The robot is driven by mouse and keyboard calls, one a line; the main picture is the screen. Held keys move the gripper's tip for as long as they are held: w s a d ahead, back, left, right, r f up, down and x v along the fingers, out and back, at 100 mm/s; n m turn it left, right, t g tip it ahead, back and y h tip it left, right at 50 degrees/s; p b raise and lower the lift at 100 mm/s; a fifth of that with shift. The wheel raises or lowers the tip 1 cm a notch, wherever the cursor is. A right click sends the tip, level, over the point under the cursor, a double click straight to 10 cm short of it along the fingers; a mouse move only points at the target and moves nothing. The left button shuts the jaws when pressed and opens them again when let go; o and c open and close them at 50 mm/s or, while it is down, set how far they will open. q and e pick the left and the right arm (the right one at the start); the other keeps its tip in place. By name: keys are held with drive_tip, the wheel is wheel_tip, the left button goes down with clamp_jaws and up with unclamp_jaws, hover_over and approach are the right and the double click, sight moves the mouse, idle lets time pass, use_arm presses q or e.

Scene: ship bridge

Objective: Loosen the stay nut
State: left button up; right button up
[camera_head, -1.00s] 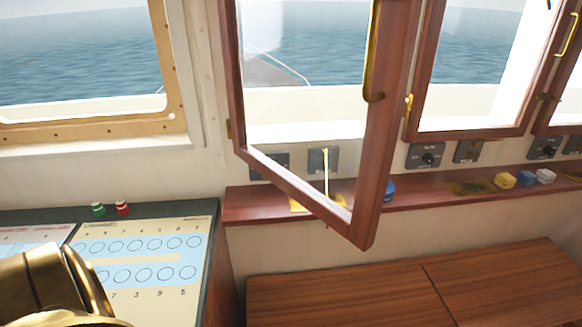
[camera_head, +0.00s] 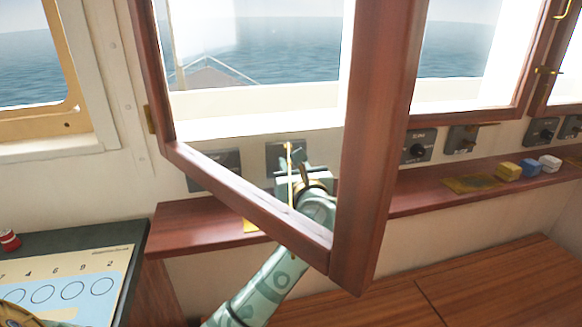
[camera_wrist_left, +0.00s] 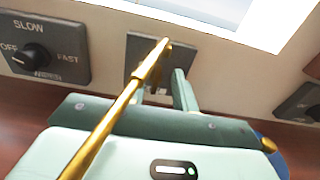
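The hinged wooden window (camera_head: 357,150) stands open into the room. The thin brass stay rod (camera_head: 289,170) shows through its glass near the sill, and runs diagonally across the left wrist view (camera_wrist_left: 120,105). I cannot make out the stay nut for certain. My left gripper (camera_head: 290,172) is behind the glass, close to the rod and a grey wall plate (camera_head: 275,148). In the left wrist view its fingers (camera_wrist_left: 160,90) are apart, with the rod passing in front of them; contact is unclear. No object shows clamped between them. My right gripper is out of view.
The open window's lower corner hangs in front of my left arm. A wooden ledge (camera_head: 420,197) carries yellow, blue and white blocks (camera_head: 528,168) at the right. A console (camera_head: 75,270) stands at left, a wooden cabinet top (camera_head: 490,285) at lower right. A dial (camera_wrist_left: 42,58) is beside the gripper.

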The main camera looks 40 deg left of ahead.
use_arm(q)
drive_tip(key=shift+w+a, duration=0.4)
drive_tip(key=shift+a, duration=0.15)
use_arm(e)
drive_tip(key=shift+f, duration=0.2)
use_arm(q)
drive_tip(key=shift+c, duration=0.3)
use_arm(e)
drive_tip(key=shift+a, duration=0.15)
use_arm(q)
clamp_jaws()
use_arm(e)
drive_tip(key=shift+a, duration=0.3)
